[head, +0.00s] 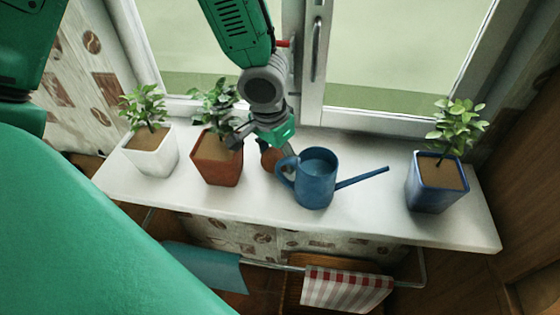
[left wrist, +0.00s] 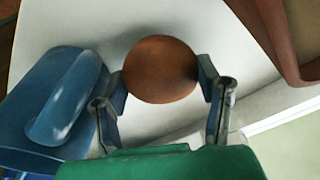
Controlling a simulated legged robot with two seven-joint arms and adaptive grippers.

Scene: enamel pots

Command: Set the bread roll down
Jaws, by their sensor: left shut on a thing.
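The bread roll (left wrist: 160,70) is a round brown ball between the two fingers of my left gripper (left wrist: 163,82) in the left wrist view. The fingers are shut on it from both sides. In the head view the roll (head: 270,159) shows partly below my left gripper (head: 264,146), between the terracotta pot and the blue watering can. It is low over the white windowsill (head: 362,215); I cannot tell whether it touches it. My right gripper is not in view.
The blue watering can (head: 318,180) stands close to the right of the roll, its spout pointing right. A terracotta pot (head: 216,165) is close on the left. A white pot (head: 150,153) and a blue pot (head: 437,187) stand farther out. A checked towel (head: 345,288) hangs below the sill.

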